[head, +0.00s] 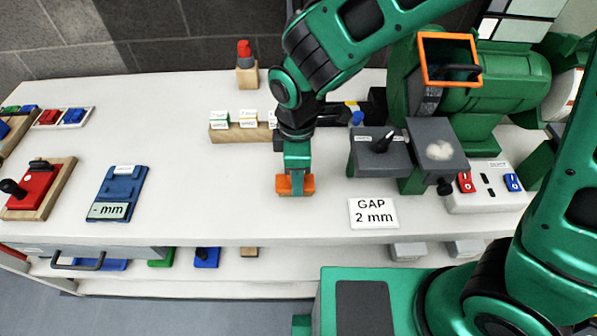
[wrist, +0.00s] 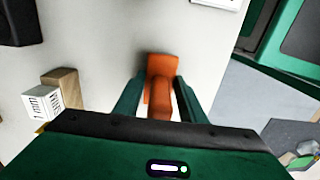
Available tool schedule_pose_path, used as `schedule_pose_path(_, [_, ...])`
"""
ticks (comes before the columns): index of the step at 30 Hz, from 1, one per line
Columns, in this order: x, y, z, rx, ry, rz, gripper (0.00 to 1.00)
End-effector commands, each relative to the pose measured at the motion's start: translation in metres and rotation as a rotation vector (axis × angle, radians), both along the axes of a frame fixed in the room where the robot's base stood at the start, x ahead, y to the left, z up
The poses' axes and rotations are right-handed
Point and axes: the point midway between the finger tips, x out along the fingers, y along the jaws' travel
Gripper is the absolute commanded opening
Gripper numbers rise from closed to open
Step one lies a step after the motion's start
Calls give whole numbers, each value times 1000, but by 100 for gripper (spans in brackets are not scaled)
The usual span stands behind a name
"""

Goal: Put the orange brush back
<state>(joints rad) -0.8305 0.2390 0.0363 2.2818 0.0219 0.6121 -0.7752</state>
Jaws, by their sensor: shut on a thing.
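The orange brush (head: 295,186) is at the middle of the white bench, left of the "GAP 2 mm" card. My gripper (head: 295,180) points down and is shut on it. In the wrist view the brush (wrist: 160,85) sits between the two green fingers of my gripper (wrist: 157,98), its wide end pointing away from the palm. The brush is at or just above the bench top; I cannot tell whether it touches. Its lower part is partly hidden by the fingers.
The GAP card (head: 373,213) lies right of the brush. A green grinder (head: 495,95) with grey rests (head: 437,148) stands at right. A wooden block with labelled pieces (head: 238,133) is behind left. A blue gauge (head: 116,194) lies left. Bench between gauge and brush is clear.

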Motion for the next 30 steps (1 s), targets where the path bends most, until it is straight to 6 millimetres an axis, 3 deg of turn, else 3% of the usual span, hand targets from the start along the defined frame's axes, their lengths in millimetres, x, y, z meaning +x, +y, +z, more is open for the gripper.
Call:
schedule_pose_path(8, [0,0,-2,0,1,0,13])
schedule_pose_path(9, [0,0,-2,0,0,0,47])
schedule_pose_path(11, [0,0,-2,0,0,0,56])
schedule_pose_path(22, [1,1,3,2,-2,0,56])
schedule_pose_path(30, [1,1,47,5,-5,-1,56])
